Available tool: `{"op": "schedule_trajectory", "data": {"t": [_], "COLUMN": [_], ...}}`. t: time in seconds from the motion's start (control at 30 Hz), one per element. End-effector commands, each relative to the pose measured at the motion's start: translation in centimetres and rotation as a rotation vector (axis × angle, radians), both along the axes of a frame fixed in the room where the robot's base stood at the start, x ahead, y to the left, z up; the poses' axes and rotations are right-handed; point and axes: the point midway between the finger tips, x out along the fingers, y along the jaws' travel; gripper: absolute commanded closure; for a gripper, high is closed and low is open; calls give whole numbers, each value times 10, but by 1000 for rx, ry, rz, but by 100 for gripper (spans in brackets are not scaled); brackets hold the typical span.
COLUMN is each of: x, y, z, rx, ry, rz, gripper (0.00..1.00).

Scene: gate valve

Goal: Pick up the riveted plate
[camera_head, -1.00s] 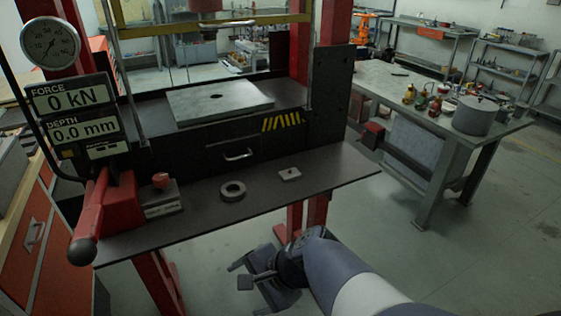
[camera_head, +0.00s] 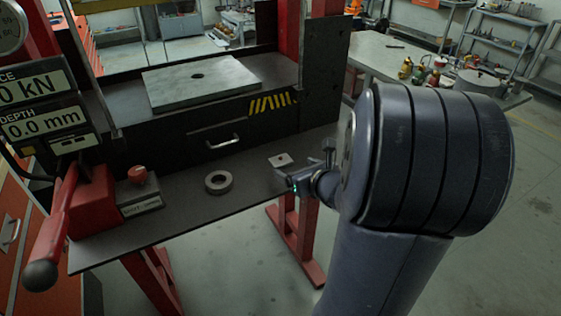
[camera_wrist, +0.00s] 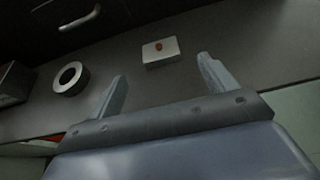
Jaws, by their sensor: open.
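The riveted plate (camera_head: 281,160) is a small light-grey block lying flat on the dark shelf of the press. In the wrist view the plate (camera_wrist: 160,53) shows a reddish rivet in the middle of its top. My gripper (camera_head: 303,168) is beside the plate at the shelf's right part, close above the surface. In the wrist view my gripper (camera_wrist: 162,82) is open and empty, its two fingers spread wide. The plate lies beyond the fingertips, roughly between their lines, apart from both.
A steel ring (camera_head: 218,182) lies on the shelf left of the plate; it also shows in the wrist view (camera_wrist: 70,78). A box with a red knob (camera_head: 138,190) and a red lever (camera_head: 58,225) stand further left. A drawer handle (camera_head: 222,142) is behind.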

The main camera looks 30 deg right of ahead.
Motion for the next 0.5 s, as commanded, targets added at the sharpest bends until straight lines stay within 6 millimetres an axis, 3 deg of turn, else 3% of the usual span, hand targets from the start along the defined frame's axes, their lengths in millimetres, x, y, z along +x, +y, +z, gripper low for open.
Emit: {"op": "schedule_trajectory", "data": {"t": [0.5], "x": [44], "y": [2], "z": [-18], "rx": [-1], "ry": [2], "rz": [5], "gripper": [20]}}
